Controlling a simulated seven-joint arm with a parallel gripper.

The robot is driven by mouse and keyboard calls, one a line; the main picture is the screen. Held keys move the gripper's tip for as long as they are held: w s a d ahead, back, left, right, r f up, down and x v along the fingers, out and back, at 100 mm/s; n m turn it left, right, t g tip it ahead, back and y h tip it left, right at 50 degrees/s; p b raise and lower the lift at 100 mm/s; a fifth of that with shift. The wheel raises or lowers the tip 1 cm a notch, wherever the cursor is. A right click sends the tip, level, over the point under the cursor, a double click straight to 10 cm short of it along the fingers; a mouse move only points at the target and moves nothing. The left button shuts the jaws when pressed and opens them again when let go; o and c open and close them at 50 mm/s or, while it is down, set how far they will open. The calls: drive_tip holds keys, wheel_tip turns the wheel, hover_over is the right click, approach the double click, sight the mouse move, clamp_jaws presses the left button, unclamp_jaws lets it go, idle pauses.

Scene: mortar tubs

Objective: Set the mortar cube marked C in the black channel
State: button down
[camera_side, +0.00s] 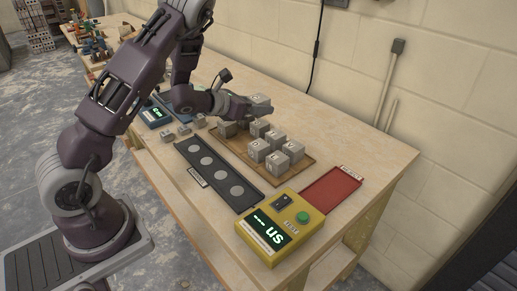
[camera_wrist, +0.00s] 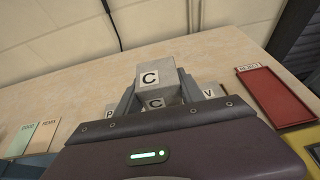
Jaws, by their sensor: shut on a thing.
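The mortar cube marked C (camera_wrist: 154,80) is grey with white labels and shows at the centre of the wrist view. My gripper (camera_wrist: 158,98) is shut on it. In the side view my gripper (camera_side: 250,108) holds the C cube (camera_side: 261,101) above the back of a brown board (camera_side: 219,143) bearing several other grey cubes (camera_side: 276,160). The black channel (camera_side: 193,151) lies to the left of and nearer than that board, with several round light spots along it. No cube stands in the channel.
A red tray (camera_side: 331,190) marked reject lies at the right. A yellow tester box (camera_side: 278,228) with a green button stands at the front edge. Small grey blocks (camera_side: 184,130) and a blue device (camera_side: 155,114) sit behind the channel.

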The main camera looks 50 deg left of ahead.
drive_tip(key=a+f, duration=0.1)
drive_tip(key=f, duration=0.3)
drive_tip(key=s+a+f, duration=0.1)
drive_tip(key=a+f, duration=0.1)
drive_tip(key=f, duration=0.3)
drive_tip(key=a+f, duration=0.1)
drive_tip(key=f, duration=0.3)
drive_tip(key=shift+s+a+f, duration=0.2)
drive_tip(key=shift+s+a, duration=0.1)
drive_tip(key=shift+a, duration=0.1)
drive_tip(key=shift+f, duration=0.15)
drive_tip(key=c, duration=1)
unclamp_jaws()
